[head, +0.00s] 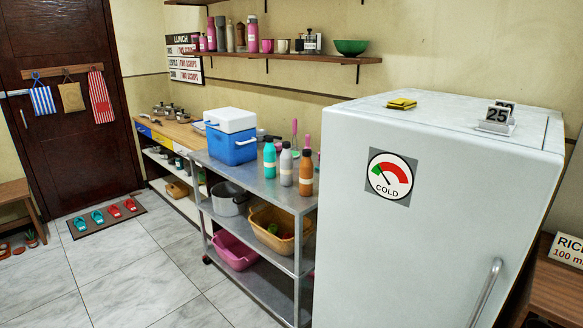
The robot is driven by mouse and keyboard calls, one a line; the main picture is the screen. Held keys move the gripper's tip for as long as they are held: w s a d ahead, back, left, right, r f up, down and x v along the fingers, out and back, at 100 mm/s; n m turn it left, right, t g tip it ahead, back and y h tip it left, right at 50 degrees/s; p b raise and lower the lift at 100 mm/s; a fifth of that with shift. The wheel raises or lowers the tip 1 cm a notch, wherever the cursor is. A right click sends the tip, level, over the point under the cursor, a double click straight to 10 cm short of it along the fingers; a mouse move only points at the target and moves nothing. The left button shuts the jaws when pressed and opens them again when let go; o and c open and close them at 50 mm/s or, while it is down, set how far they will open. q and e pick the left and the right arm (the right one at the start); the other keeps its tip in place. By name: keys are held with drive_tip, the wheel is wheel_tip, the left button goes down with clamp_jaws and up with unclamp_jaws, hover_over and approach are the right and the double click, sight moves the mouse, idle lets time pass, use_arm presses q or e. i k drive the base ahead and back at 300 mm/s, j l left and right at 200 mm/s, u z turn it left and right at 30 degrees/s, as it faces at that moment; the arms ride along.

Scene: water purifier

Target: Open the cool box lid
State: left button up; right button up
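The cool box (231,145) is blue with a white lid (230,119). It stands on the top shelf of a metal trolley, left of several bottles. The lid sits on top of the box and looks shut. A white handle or latch shows on the blue front. Neither of my grippers shows in the head view.
The metal trolley (262,183) also holds teal, grey and orange bottles close to the box's right. A large white fridge (400,230) stands at the front right. A wooden counter (172,132) is behind on the left. The tiled floor (130,275) at the left front is clear.

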sight(228, 119)
drive_tip(key=i+j+u, duration=0.1)
drive_tip(key=i+j, duration=0.8)
